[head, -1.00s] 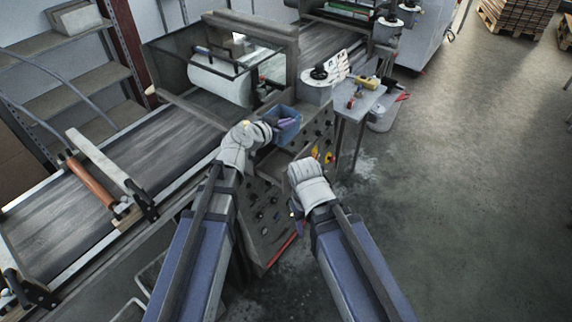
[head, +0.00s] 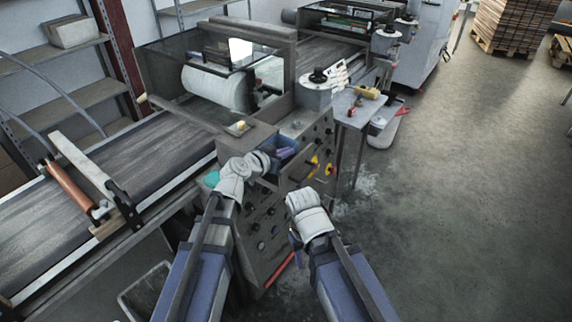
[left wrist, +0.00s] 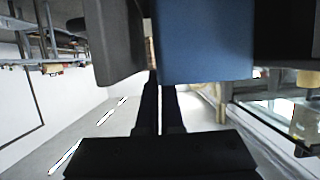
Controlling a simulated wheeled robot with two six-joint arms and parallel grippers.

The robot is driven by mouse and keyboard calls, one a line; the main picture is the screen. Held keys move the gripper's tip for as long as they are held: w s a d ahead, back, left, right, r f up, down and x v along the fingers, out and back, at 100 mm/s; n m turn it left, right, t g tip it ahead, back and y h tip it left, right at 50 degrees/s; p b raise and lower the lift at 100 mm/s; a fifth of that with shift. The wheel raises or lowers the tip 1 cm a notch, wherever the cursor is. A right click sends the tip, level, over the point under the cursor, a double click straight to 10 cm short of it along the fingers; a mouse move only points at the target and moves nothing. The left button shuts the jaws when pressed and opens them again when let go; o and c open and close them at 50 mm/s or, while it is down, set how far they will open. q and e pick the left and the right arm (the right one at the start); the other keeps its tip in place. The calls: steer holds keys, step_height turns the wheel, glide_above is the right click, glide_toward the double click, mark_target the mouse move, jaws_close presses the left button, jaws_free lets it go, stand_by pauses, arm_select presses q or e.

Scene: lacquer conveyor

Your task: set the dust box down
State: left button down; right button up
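The dust box (head: 287,151) is a small blue open-topped box with something purple inside. In the head view it is at the tip of my left gripper (head: 268,160), in front of the grey machine's control side. My left gripper appears shut on its near-left side. In the left wrist view the blue box (left wrist: 205,42) fills the top centre, just beyond the dark fingers. Whether its underside touches anything is hidden. My right gripper (head: 294,236) is low, left of the right wrist, apart from the box; its fingers are mostly hidden.
A control panel (head: 262,232) with several knobs stands below the box. The conveyor belt (head: 60,225) runs at left. The floor at right is clear.

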mark_target(286, 161)
arm_select(q)
steer(key=shift+f+b, duration=1.5)
steer(key=shift+f, duration=0.25)
steer(key=shift+f, duration=0.15)
steer(key=c, duration=1.3)
jaws_free()
steer(key=shift+c, duration=0.2)
